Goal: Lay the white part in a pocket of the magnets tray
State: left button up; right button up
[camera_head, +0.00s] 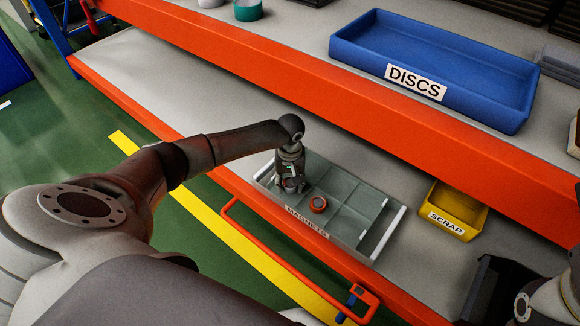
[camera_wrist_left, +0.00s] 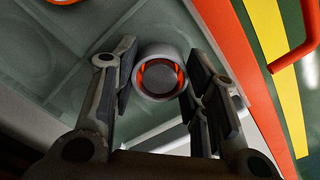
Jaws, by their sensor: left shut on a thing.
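My left gripper (camera_head: 291,187) points down over the left part of the magnets tray (camera_head: 352,191), a grey tray with several pockets and a MAGNETS label on its front. In the left wrist view the gripper (camera_wrist_left: 161,82) is shut on a round white part (camera_wrist_left: 160,74) with an orange ring inside its rim and a grey centre. The tray floor (camera_wrist_left: 60,70) shows behind the part; I cannot tell how far apart they are. In the head view the fingers hide the part. An orange ring-shaped part (camera_head: 318,204) lies in the tray, just right of the gripper.
A yellow SCRAP bin (camera_head: 455,208) stands right of the tray. A blue DISCS bin (camera_head: 435,65) is on the upper shelf, behind the orange shelf edge (camera_head: 300,95). An orange rail (camera_head: 290,262) runs along the front. Several tray pockets look empty.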

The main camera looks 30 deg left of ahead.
pick_arm(q)
jog(key=shift+f, duration=0.45)
jog(key=o, duration=1.3)
jog(key=shift+r, duration=0.1)
notch_tip(320, 180, up, 12)
